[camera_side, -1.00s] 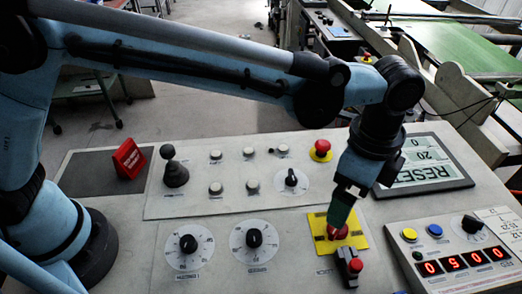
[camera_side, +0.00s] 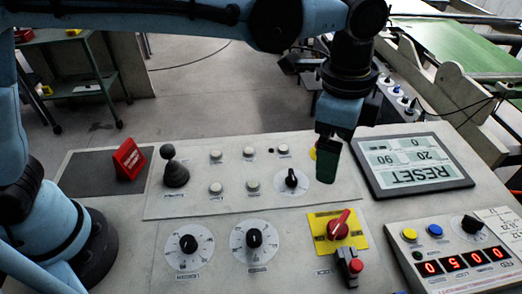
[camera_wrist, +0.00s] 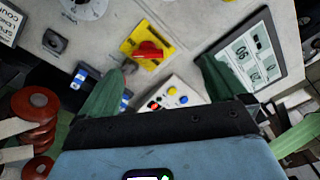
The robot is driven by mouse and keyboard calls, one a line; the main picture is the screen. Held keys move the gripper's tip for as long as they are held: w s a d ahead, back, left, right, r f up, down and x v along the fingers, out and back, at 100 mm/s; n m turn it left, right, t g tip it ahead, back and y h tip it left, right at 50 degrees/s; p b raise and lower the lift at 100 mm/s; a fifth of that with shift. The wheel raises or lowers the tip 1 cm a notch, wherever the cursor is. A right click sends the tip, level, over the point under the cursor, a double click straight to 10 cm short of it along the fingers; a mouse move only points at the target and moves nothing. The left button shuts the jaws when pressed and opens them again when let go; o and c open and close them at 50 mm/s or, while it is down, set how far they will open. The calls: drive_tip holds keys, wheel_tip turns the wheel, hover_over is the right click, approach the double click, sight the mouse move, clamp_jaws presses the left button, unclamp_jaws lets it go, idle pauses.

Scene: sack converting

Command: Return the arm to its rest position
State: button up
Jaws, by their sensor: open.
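My gripper (camera_side: 327,160) hangs above the control panel (camera_side: 120,225) in the side view, its green fingers pointing down. It is behind and above the red rotary switch (camera_side: 340,226) on its yellow plate, apart from it, and it hides most of a yellow-ringed button behind it. In the wrist view my gripper (camera_wrist: 160,85) has its two green fingers spread wide with nothing held between them. The red switch (camera_wrist: 150,52) shows beyond the gap between the fingers.
A screen reading RESET (camera_side: 412,165) lies right of my gripper. A joystick (camera_side: 175,168), a red sign (camera_side: 129,159), knobs and buttons stand on the panel. A counter box (camera_side: 455,250) is at the front right. Open floor lies behind the panel.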

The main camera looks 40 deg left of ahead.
drive_tip(key=a+r+n+t, duration=0.15)
drive_tip(key=a+n, duration=0.35)
drive_tip(key=a, duration=0.5)
drive_tip(key=s+a+f+n+t, duration=0.1)
drive_tip(key=s+a+n, duration=0.3)
drive_tip(key=a, duration=0.6)
drive_tip(key=s+a+f+n+t, duration=0.2)
drive_tip(key=a+n, duration=0.4)
drive_tip(key=a, duration=0.4)
drive_tip(key=shift+s+f+n+t+y, duration=0.3)
drive_tip(key=shift+s+n+t, duration=0.1)
drive_tip(key=shift+s+t, duration=0.5)
drive_tip(key=shift+c, duration=0.3)
